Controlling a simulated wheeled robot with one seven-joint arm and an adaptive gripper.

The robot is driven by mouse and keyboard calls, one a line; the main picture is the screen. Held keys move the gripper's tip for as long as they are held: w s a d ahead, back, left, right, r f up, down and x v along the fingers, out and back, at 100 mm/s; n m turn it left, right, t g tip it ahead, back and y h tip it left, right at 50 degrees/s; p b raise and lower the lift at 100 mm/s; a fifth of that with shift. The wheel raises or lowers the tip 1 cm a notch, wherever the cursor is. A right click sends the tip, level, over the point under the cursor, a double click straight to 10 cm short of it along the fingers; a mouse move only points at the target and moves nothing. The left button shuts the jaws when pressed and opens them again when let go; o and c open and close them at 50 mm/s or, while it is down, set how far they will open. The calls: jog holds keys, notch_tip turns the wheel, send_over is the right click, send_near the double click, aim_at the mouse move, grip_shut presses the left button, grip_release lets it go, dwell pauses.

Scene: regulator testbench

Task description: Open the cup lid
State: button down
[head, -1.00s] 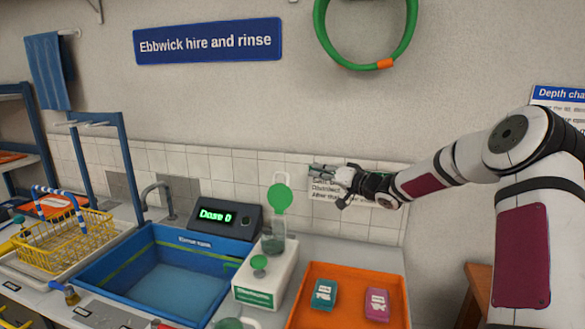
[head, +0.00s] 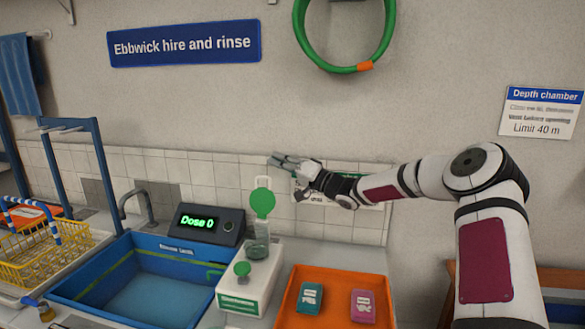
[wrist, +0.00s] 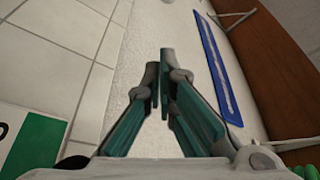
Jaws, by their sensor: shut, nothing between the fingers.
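A small clear cup (head: 257,246) stands on a white dispenser box with a green label (head: 238,301). A round green lid (head: 263,204) shows upright above the cup, with a pale tab (head: 262,183) above it. The lid looks raised off the cup's mouth; its hinge is too small to make out. My gripper (head: 276,160) is shut and empty, above and slightly right of the lid and apart from it in the picture. In the wrist view my closed fingers (wrist: 162,75) point toward the wall, and neither cup nor lid shows.
A blue basin (head: 150,285) lies left of the box, with a dark "Dose 0" display unit (head: 209,224) behind. A smaller green knob (head: 242,269) is on the box's front. An orange tray (head: 337,275) with teal and pink packets lies right. Tiled wall stands behind.

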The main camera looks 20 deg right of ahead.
aim_at(263, 194)
jog(key=shift+s+a+f+p, duration=0.25)
jog(key=shift+s+a+f, duration=0.2)
jog(key=shift+s+f, duration=0.2)
jog(key=shift+s+a+f+p, duration=0.2)
jog(key=shift+s+a+f, duration=0.2)
jog(key=shift+s+f, duration=0.25)
jog(key=shift+s+a+r+n+y+p, duration=0.15)
jog(key=shift+s+a+r+n+p, duration=0.1)
jog(key=shift+s+a+n, duration=0.25)
jog(key=shift+s+a+r+n+y+p, duration=0.15)
jog(key=shift+s+a+r+n, duration=0.1)
jog(key=shift+s, duration=0.4)
